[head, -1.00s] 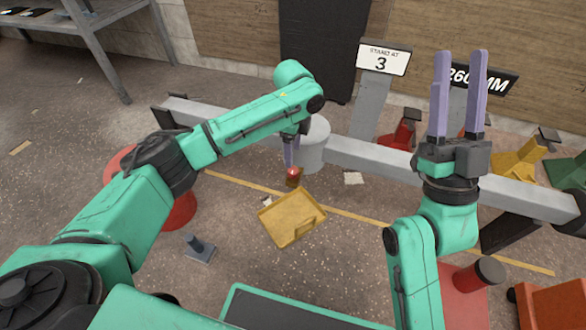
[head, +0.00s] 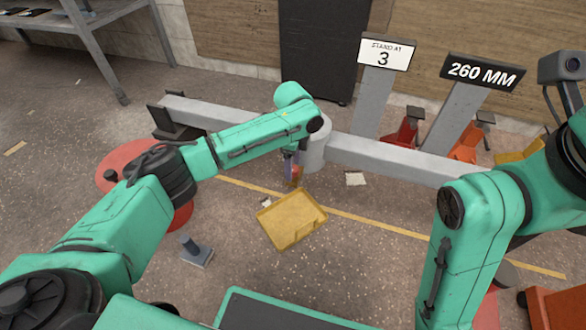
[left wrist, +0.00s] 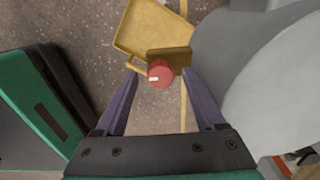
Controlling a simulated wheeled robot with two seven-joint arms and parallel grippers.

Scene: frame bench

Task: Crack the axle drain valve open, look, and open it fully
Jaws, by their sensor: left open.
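The drain valve has a red round knob (left wrist: 160,74) on a brass body (left wrist: 170,55); in the head view its brass part (head: 297,178) shows low beside the grey axle's round housing (head: 314,152), mostly hidden by my gripper. My left gripper (head: 291,166) points down at the valve. In the left wrist view its two purple fingers (left wrist: 160,78) are open, one on each side of the knob, with gaps visible. Whether the valve is open cannot be told, and I see no flow. My right gripper is outside the view; only its arm shows at the right.
A yellow tray (head: 292,222) lies on the floor just in front of the valve. The grey axle beam (head: 390,160) runs across behind it. Signs read "STAND AT 3" (head: 385,52) and "260 MM" (head: 482,72). A grey stand (head: 196,250) and red disc (head: 112,176) are at left.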

